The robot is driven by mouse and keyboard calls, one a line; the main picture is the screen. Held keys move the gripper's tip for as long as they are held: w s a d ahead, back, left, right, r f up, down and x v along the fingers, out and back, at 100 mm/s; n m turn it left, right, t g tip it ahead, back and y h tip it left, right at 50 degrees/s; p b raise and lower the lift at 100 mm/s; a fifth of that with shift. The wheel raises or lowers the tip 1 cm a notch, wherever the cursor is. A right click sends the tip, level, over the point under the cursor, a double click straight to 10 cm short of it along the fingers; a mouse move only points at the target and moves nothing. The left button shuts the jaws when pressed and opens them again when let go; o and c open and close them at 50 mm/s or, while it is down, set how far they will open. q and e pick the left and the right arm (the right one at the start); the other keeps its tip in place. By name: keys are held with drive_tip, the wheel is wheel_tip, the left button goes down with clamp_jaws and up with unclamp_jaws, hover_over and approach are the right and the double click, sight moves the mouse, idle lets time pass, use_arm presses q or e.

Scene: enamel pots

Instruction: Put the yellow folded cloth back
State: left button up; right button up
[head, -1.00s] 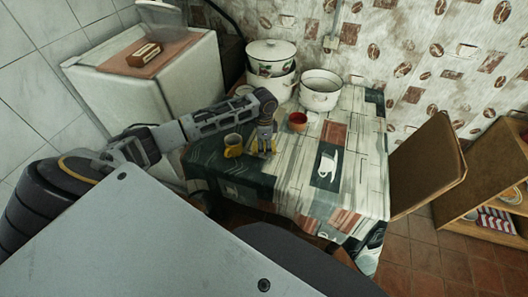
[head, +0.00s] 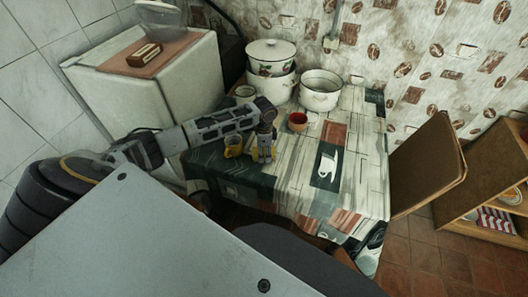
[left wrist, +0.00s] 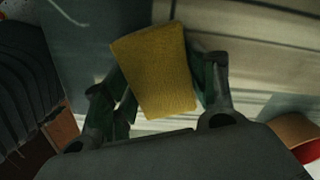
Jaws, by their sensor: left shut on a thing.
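The yellow folded cloth (left wrist: 155,70) is between the two fingers of my left gripper (left wrist: 160,88) in the left wrist view, slightly tilted. In the head view, a strip of the cloth (head: 254,154) shows beside the left gripper (head: 263,156), whose fingers point down over the near left part of the table. I cannot tell whether the cloth touches the table. My right gripper is not in view.
A red cup (head: 298,122) is to the right, with a white pot (head: 320,91) and stacked pots (head: 270,58) behind. The patterned tablecloth (head: 300,165) has free room right of the gripper. A chair (head: 427,165) stands at right.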

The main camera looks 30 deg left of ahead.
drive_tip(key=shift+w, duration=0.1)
use_arm(q)
drive_tip(key=shift+f, duration=0.1)
drive_tip(key=o, duration=0.9)
drive_tip(key=shift+c, duration=0.2)
drive_tip(key=o, duration=0.3)
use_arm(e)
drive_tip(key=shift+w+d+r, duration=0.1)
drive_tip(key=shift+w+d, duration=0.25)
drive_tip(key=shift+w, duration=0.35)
